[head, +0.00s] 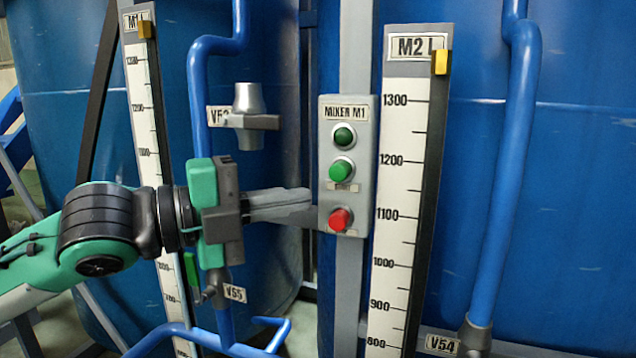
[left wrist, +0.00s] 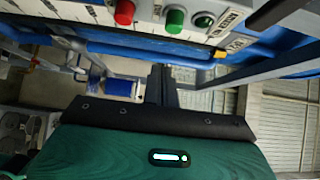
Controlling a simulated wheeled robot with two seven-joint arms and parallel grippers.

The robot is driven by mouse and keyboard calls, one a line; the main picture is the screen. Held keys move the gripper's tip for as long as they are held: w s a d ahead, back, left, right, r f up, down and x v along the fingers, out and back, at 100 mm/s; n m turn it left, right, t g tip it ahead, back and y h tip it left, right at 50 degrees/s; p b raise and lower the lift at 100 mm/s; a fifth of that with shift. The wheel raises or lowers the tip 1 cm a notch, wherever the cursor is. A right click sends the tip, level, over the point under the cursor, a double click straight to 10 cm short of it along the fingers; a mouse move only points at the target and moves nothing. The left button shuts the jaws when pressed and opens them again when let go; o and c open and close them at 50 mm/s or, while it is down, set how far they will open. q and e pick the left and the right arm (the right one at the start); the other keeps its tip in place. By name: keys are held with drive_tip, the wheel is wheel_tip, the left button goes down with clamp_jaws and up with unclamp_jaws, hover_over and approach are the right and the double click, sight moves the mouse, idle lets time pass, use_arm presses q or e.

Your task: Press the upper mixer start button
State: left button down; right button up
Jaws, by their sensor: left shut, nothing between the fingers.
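The grey mixer panel labelled MIXER M1 (head: 327,200) carries a dark green round button or lamp (head: 343,136) at the top, a brighter green button (head: 341,170) in the middle and a red button (head: 340,219) below. In the left wrist view the red (left wrist: 124,12), green (left wrist: 174,19) and dark green (left wrist: 204,20) ones line the top edge. My left gripper (head: 308,196) is shut and empty. Its tips appear just left of the panel, at a height between the green and red buttons. I cannot tell whether they touch the panel. My right gripper is not in view.
A level scale labelled M2 L (head: 403,180) stands right of the panel, and another scale (head: 143,110) stands left. Blue pipes (head: 199,100) and a grey valve (head: 248,118) are near my left arm. Large blue tanks (head: 270,60) fill the background.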

sight(340, 171)
use_arm(q)
drive_tip(key=w+d+p, duration=0.2)
drive_tip(key=w+d, duration=0.1)
drive_tip(key=w, duration=0.2)
drive_tip(key=shift+d, duration=0.3)
